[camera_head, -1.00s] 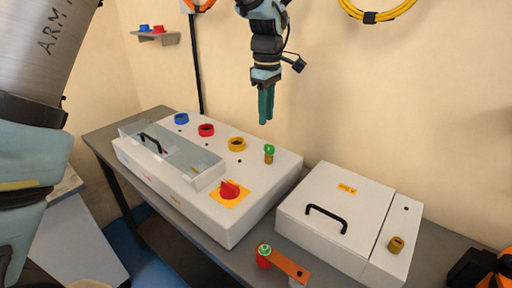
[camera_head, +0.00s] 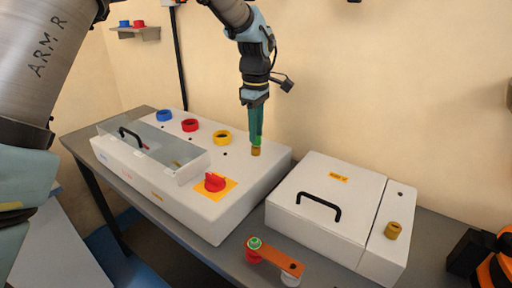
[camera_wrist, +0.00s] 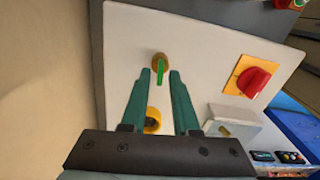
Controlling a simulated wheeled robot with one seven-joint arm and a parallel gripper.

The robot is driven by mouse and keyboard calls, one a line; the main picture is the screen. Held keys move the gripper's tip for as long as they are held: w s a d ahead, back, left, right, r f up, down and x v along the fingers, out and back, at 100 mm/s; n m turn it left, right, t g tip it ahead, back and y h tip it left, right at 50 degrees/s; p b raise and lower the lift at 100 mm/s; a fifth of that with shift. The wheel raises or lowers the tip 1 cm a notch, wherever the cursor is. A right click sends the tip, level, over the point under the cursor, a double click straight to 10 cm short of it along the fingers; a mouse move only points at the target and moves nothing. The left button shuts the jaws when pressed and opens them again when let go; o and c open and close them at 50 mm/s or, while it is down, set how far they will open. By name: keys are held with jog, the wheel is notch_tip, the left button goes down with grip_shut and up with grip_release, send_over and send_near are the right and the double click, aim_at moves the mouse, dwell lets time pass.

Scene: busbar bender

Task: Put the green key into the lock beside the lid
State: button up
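The green key (camera_head: 257,141) stands upright in a brass lock (camera_head: 256,151) on top of the left white box. The key also shows in the wrist view (camera_wrist: 160,73). My gripper (camera_head: 256,133) points down over it. In the wrist view my gripper's fingertips (camera_wrist: 160,72) are apart, one on each side of the key, with gaps visible. The lid (camera_head: 325,190) with a black handle is shut on the right white box. A second brass lock (camera_head: 393,230) sits on the strip to the right of the lid, with no key in it.
The left box carries blue, red and yellow rings (camera_head: 222,138), a red rotary switch (camera_head: 214,182) and a clear cover (camera_head: 150,150). An orange bar (camera_head: 275,258) with a green-topped red post lies in front. A black and orange object (camera_head: 490,265) is at the far right.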

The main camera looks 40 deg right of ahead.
jog(key=shift+f, duration=0.15)
dwell(0.6)
grip_shut()
dwell(1.3)
